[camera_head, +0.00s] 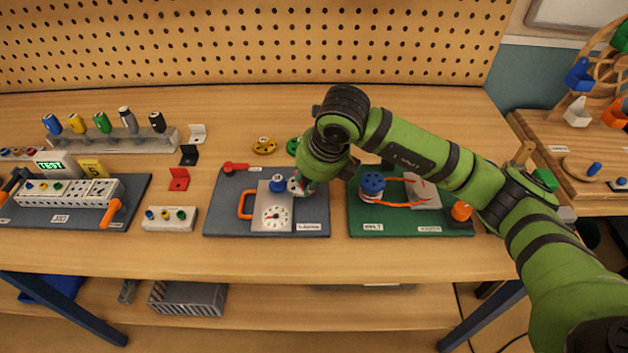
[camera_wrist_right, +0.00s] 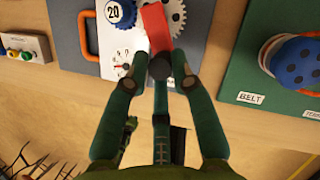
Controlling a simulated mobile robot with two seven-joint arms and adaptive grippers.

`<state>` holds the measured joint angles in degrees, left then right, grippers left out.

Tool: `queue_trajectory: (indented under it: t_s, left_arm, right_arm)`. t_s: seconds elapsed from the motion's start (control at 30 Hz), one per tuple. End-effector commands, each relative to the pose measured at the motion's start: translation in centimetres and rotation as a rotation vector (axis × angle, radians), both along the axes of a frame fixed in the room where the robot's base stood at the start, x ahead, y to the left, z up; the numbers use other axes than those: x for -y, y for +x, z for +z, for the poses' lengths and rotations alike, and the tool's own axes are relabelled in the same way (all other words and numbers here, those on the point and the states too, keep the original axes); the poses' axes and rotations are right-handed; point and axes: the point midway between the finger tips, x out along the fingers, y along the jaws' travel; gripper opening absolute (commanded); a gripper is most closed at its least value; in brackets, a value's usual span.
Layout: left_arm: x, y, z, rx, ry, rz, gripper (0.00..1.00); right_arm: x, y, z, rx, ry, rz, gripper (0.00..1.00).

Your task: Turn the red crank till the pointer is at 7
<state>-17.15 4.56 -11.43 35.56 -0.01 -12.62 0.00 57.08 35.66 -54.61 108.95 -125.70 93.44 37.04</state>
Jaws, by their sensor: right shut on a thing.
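The red crank (camera_wrist_right: 156,26) shows in the right wrist view as a red arm with a dark knob (camera_wrist_right: 160,67) at its near end, over a white gear. The fingertips of my right gripper (camera_wrist_right: 161,78) are shut on that knob. In the head view my right gripper (camera_head: 299,187) is at the right side of the gear panel, and my arm hides most of the crank. The white dial (camera_head: 276,216) has a red pointer; its number is too small to read. In the wrist view the dial (camera_wrist_right: 121,66) is partly visible. My left gripper is not in view.
The grey board (camera_head: 222,219) carries an orange handle (camera_head: 244,205) and a blue gear marked 20 (camera_wrist_right: 119,12). A green board (camera_head: 400,222) with a blue belt pulley (camera_head: 373,184) lies to the right. The table front (camera_head: 270,258) is clear.

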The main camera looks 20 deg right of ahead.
Motion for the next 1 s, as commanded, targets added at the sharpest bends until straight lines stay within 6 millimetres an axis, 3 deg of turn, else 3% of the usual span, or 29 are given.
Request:
queue_trajectory:
  t_s: [0.67, 0.7, 0.73, 0.77, 1.0]
  left_arm:
    - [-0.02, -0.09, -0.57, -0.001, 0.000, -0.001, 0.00]
    - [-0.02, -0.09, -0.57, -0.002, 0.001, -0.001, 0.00]
    - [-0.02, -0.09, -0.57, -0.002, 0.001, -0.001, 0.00]
    - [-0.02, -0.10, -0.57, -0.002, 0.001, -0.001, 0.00]
    - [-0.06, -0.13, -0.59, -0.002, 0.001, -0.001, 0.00]
  right_arm:
    - [-0.36, 0.47, 0.72, 0.020, 0.008, -0.070, 0.00]
    - [-0.36, 0.47, 0.72, 0.021, 0.007, -0.071, 0.29]
    - [-0.35, 0.47, 0.72, 0.020, 0.008, -0.070, 0.41]
    - [-0.35, 0.47, 0.71, 0.020, 0.008, -0.070, 0.45]
    - [-0.30, 0.25, 0.36, 0.011, 0.002, -0.070, 0.45]
